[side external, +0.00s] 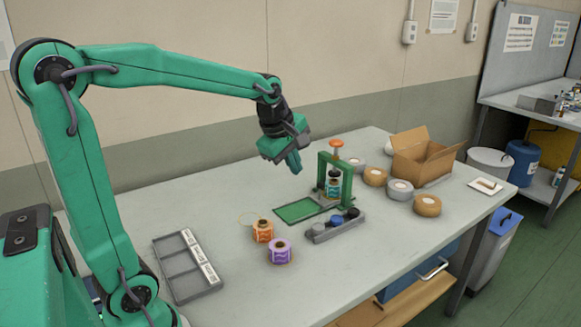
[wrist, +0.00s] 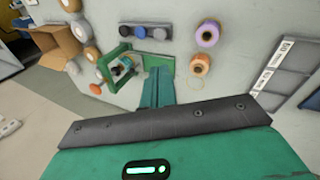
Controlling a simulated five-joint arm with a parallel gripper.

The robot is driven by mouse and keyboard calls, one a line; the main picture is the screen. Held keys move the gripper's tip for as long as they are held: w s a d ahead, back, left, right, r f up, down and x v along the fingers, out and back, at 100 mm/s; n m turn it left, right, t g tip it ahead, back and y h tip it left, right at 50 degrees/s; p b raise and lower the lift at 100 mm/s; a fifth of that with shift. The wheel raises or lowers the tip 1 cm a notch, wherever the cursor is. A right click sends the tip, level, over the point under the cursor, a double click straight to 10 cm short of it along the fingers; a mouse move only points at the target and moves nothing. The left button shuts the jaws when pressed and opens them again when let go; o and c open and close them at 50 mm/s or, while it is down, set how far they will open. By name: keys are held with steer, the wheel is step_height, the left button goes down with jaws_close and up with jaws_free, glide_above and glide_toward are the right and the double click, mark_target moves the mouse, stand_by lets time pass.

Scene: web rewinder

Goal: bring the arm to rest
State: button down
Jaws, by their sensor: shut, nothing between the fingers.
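My arm is green and reaches out over the grey table (side external: 225,285). My gripper (side external: 295,170) hangs above the table, fingers together, with nothing in it. In the wrist view my gripper (wrist: 156,88) shows as two green fingers side by side. It is to the left of and above the green frame of the web rewinder (side external: 347,175), apart from it. A small labelled roll or jar (side external: 333,184) stands inside that frame. A flat green plate (side external: 299,210) lies in front of the frame, below my gripper.
An orange spool (side external: 262,230) and a purple spool (side external: 280,251) stand in the middle. A grey sectioned tray (side external: 186,268) lies at the left. A button strip (side external: 335,225) is beside the rewinder. Tape rolls (side external: 427,205) and an open cardboard box (side external: 424,157) are at the right.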

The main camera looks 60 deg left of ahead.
steer(key=s+d+m, duration=0.4)
steer(key=s+m, duration=0.4)
steer(key=m, duration=0.2)
steer(key=s+d+f+m+t+h, duration=0.1)
steer(key=s+d+m, duration=0.4)
steer(key=s+m, duration=0.4)
steer(key=shift+f+m, duration=0.25)
steer(key=shift+m, duration=0.45)
